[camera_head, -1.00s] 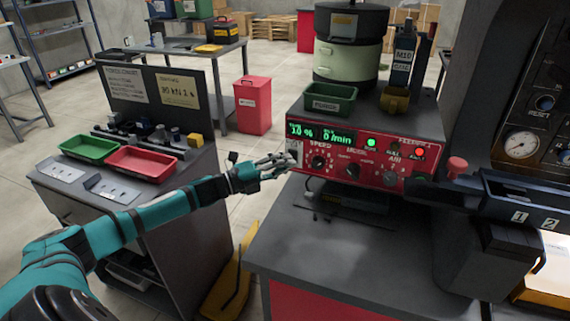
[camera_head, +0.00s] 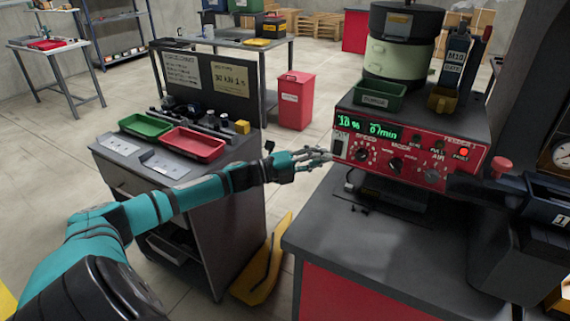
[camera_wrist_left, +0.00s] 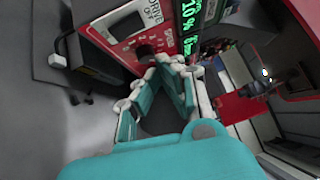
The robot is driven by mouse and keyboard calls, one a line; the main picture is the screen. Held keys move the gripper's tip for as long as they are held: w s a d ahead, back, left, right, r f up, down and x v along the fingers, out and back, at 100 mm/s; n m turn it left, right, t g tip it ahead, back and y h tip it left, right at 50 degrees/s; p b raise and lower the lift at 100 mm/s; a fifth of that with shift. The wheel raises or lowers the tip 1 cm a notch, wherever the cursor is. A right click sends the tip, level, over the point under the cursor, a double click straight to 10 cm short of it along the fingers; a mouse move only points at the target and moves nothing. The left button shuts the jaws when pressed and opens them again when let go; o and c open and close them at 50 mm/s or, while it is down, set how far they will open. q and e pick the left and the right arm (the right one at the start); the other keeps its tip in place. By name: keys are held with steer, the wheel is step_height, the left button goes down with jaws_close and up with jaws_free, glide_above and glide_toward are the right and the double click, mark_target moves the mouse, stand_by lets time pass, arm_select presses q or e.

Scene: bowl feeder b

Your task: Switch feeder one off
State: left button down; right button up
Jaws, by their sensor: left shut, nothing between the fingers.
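Feeder one's red control panel (camera_head: 430,176) faces me at the front of the feeder, with a lit green display (camera_head: 367,128). The switch (camera_head: 341,145) sits at the panel's left end; its exact position is too small to read. The red lamp (camera_head: 461,152) is lit; the lamp (camera_head: 416,142) is dark. My left gripper (camera_head: 325,155) is shut and empty, its fingertips just left of the panel beside the switch; I cannot tell whether they touch. In the left wrist view the shut fingers (camera_wrist_left: 166,66) lie in front of the panel (camera_wrist_left: 111,48). My right gripper is not in view.
The feeder stands on a dark bench (camera_head: 345,228). A dark bowl (camera_head: 405,20) and a green bin (camera_head: 376,98) sit above the panel. A cabinet with a green tray (camera_head: 145,126) and red tray (camera_head: 192,144) stands left. A yellow object (camera_head: 262,262) lies between.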

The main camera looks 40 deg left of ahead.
arm_select(q)
steer(key=v, duration=0.8)
steer(key=shift+a+r, duration=0.4)
steer(key=shift+r, duration=0.05)
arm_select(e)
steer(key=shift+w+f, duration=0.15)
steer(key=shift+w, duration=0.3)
arm_select(q)
steer(key=shift+w+f, duration=0.1)
steer(key=shift+w, duration=0.05)
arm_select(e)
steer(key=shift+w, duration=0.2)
